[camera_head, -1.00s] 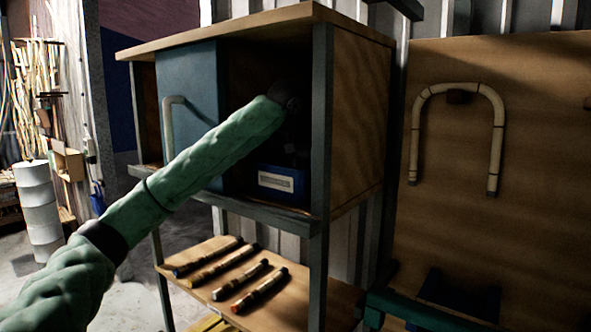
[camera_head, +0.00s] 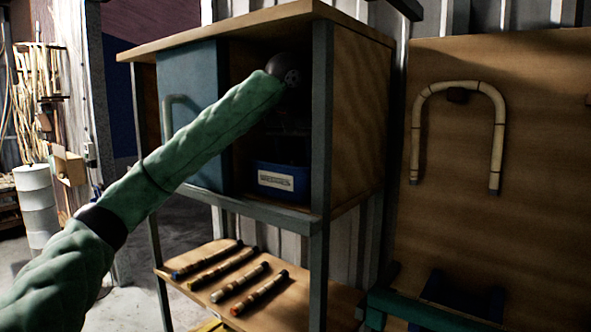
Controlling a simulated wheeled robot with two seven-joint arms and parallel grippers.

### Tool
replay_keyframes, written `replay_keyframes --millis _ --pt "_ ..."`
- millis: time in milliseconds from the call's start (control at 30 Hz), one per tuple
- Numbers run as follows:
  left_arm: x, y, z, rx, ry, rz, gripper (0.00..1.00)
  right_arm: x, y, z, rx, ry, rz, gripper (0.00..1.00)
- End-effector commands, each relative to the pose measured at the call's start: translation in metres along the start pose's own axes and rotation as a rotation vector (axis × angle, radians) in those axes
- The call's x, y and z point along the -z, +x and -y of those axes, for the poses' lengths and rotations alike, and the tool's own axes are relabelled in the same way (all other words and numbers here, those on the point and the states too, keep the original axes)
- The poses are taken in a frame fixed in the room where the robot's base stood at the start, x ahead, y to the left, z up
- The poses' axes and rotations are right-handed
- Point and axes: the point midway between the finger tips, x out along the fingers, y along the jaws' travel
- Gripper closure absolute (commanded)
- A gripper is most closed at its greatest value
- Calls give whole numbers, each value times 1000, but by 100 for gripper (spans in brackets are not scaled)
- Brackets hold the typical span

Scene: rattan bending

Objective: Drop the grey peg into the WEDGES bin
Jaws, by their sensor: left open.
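The blue WEDGES bin (camera_head: 283,182), with a white label on its front, sits on the upper shelf inside the cabinet, in the part that the sliding door leaves uncovered. My left arm reaches in from the left, and its dark wrist is above the bin. My left gripper (camera_head: 287,140) hangs below the wrist, open, in deep shadow over the bin; its fingers are hard to make out. I cannot see the grey peg, and the inside of the bin is hidden. My right gripper is not in view.
The blue-green door (camera_head: 190,75) with its curved handle covers the cabinet's left part. A dark post (camera_head: 321,120) stands just right of the bin. Several rods (camera_head: 215,268) lie on the lower shelf. A bent rattan piece (camera_head: 498,120) hangs on the board (camera_head: 545,210) at right.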

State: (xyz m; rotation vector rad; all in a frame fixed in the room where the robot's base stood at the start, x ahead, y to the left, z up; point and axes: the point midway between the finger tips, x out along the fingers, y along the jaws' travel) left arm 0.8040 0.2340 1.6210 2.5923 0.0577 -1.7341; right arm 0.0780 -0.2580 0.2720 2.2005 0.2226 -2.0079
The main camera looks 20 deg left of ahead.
Motion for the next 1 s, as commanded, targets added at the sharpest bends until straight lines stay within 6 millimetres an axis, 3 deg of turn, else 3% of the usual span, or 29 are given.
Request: replay_keyframes --millis 400,1000 --pt "0 -32 1 0 -2 -1 47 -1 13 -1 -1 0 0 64" --pt "1 -35 0 -1 -2 -3 47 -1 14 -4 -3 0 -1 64"
